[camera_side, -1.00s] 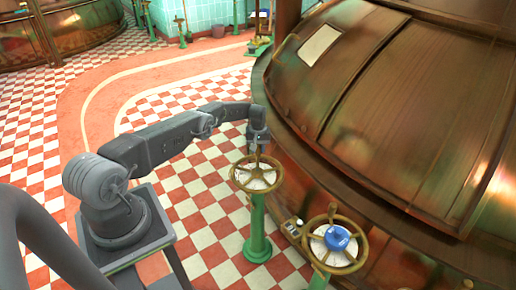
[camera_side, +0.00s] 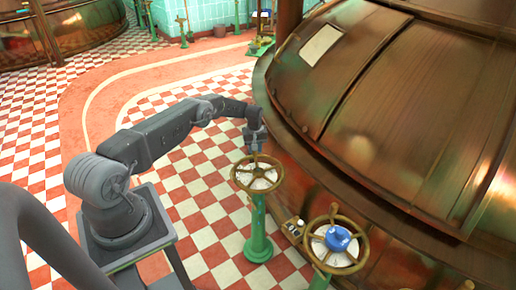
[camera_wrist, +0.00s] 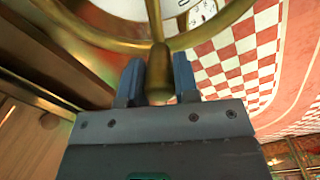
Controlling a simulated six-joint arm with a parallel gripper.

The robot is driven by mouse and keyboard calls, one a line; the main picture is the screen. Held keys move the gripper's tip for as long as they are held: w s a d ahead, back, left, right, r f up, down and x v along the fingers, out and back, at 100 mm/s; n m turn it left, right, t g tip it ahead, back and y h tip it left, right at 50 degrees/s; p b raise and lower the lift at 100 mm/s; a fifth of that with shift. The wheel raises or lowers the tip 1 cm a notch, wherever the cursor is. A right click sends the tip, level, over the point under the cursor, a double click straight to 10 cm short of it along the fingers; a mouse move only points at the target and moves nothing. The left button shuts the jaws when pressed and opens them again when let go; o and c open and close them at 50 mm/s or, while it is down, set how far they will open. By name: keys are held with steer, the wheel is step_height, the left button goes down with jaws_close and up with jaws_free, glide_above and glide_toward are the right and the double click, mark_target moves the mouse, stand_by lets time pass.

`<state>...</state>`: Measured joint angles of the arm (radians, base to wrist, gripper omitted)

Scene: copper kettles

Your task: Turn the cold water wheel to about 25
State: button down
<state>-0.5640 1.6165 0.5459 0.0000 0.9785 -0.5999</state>
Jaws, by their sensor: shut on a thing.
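A brass handwheel with a pale dial (camera_side: 241,173) stands on a green post beside the copper kettle. A second brass handwheel (camera_side: 363,241) with a blue hub (camera_side: 338,238) stands to its right, nearer the camera. No readable label tells me which is the cold water wheel. My gripper (camera_side: 257,150) is at the far rim of the pale-dial wheel. In the wrist view, my gripper (camera_wrist: 158,82) is shut on a brass handle (camera_wrist: 160,62) at the wheel's rim (camera_wrist: 108,42), one finger on each side. The dial is mostly cut off there, and its numbers are not readable.
The large copper kettle (camera_side: 400,100) is close on the right of my gripper and both wheels. A small brass fitting (camera_side: 293,227) sits by the blue-hub wheel. Red-and-white checkered floor (camera_side: 190,185) lies open to the left.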

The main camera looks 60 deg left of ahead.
steer(key=s+n, duration=0.1)
steer(key=s+a+n, duration=0.1)
steer(key=s+n, duration=0.1)
steer(key=shift+s+n, duration=1.45)
steer(key=shift+n, duration=0.45)
steer(key=c, duration=0.9)
jaws_free()
steer(key=shift+o, duration=0.2)
step_height(320, 180, up, 14)
steer(key=shift+d, duration=0.1)
